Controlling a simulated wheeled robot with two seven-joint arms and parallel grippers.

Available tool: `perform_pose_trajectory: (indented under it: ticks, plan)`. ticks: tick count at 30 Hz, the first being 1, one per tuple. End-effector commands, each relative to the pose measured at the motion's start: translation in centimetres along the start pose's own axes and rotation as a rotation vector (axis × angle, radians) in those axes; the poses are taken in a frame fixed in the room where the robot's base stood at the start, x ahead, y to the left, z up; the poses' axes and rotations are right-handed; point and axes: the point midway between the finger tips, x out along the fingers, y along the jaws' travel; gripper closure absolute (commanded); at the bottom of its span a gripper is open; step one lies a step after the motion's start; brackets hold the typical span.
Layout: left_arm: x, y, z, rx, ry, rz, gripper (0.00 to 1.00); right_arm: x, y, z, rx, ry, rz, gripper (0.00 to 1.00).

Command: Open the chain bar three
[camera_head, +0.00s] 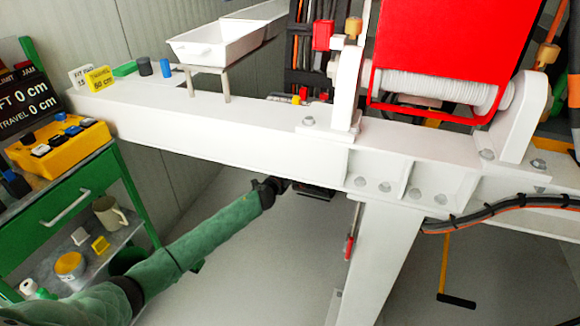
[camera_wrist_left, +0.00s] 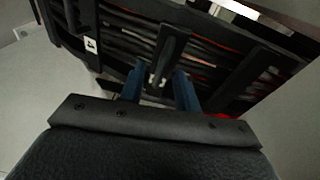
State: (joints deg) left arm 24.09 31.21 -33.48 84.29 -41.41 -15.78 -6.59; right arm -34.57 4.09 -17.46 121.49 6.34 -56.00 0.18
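My left arm reaches from the lower left in the head view, and its gripper (camera_head: 290,187) is under the white beam, mostly hidden there by dark parts. In the left wrist view the two blue fingers (camera_wrist_left: 160,90) stand apart, on either side of the lower end of a black bar (camera_wrist_left: 174,45). Any contact with the bar cannot be made out. This bar crosses a black carrier with dark and reddish lines. Other black bars cross it at the left (camera_wrist_left: 88,22) and right (camera_wrist_left: 245,80). I cannot tell which bar is number three. My right gripper is not in view.
The white beam (camera_head: 250,133) runs above my left gripper, with a white leg (camera_head: 378,260) to its right. A red-handled tool (camera_head: 350,245) hangs beside the leg. A green cart (camera_head: 75,193) stands at left. The floor (camera_head: 240,270) below is clear.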

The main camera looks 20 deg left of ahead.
Motion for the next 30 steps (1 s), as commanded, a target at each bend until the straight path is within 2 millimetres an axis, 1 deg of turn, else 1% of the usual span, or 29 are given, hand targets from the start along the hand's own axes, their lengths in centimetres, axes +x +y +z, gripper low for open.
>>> perform_pose_trajectory:
  ticks: [1, 6, 14, 17, 19, 20, 30]
  plan:
    - [0.50, -0.05, 0.01, 0.000, 0.000, 0.000, 0.67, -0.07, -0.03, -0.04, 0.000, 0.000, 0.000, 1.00]
    - [1.30, -0.04, 0.01, 0.000, 0.000, 0.000, 0.67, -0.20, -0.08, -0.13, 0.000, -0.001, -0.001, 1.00]
    - [1.39, -0.02, 0.01, -0.001, 0.000, 0.000, 0.67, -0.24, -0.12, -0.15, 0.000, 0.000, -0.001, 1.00]
    - [1.38, -0.01, 0.02, -0.001, 0.000, 0.000, 0.85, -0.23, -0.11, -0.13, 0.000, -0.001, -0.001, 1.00]
    - [1.37, -0.01, 0.02, -0.001, 0.000, 0.000, 0.99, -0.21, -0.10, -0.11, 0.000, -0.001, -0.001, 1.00]
    - [1.37, -0.01, 0.02, -0.001, 0.000, 0.000, 1.00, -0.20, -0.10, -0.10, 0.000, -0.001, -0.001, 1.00]
    - [1.22, 0.12, -0.16, -0.004, -0.010, 0.000, 1.00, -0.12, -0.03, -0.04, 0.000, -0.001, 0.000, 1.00]
